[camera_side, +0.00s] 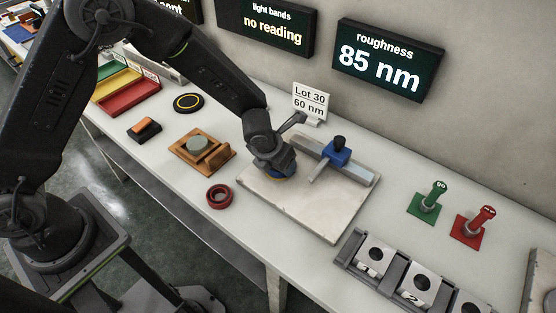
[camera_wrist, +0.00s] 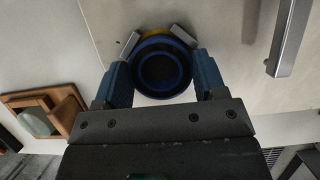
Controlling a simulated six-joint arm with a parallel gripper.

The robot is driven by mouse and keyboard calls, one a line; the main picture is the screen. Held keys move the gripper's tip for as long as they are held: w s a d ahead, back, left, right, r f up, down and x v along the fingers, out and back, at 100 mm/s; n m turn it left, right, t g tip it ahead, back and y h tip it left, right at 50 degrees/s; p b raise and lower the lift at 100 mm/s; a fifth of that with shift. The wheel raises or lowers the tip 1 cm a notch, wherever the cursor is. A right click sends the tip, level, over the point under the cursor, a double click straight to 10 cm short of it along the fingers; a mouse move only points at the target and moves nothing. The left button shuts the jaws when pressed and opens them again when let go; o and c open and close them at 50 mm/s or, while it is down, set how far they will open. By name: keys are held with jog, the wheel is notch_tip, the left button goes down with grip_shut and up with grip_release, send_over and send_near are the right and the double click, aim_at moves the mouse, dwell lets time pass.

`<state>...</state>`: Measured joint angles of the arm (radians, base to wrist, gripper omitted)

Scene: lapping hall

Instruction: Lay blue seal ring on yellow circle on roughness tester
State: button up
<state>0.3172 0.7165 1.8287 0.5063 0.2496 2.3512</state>
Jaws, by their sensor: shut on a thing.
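The blue seal ring (camera_wrist: 163,70) sits between the fingers of my gripper (camera_wrist: 157,44), which is shut on it. A strip of the yellow circle (camera_wrist: 156,32) shows past the ring's far edge in the wrist view. In the side view my gripper (camera_side: 272,160) is low over the left part of the roughness tester's pale slab (camera_side: 322,217) and hides most of the ring and circle. I cannot tell whether the ring touches the slab. The tester's blue probe unit (camera_side: 336,154) stands on a grey rail to the right of my gripper.
A red ring (camera_side: 218,196) and a wooden block with a grey-green disc (camera_side: 198,148) lie left of the slab. Green (camera_side: 427,205) and red (camera_side: 473,227) gauges stand to the right. Numbered holders (camera_side: 400,283) line the front. The slab's front half is clear.

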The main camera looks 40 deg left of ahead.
jog(key=o, duration=1)
jog(key=shift+f, duration=0.1)
jog(key=s+a+r+n, duration=0.2)
jog(key=s+r+n, duration=0.2)
jog(key=r, duration=0.5)
jog(key=s+a+r+n, duration=0.2)
jog(key=s+r+n, duration=0.2)
jog(key=r, duration=0.5)
jog(key=shift+s+a+r+n+t, duration=0.15)
jog(key=shift+s+a+r+n, duration=1.3)
jog(key=shift+s+n, duration=2.25)
jog(key=shift+s+a+r+n+t, duration=0.2)
jog(key=shift+s+a+r+n, duration=1.3)
jog(key=shift+n, duration=4.15)
jog(key=shift+s+a+r+n+t, duration=0.15)
jog(key=shift+s+a+r+n, duration=1.25)
jog(key=shift+s+n, duration=2.45)
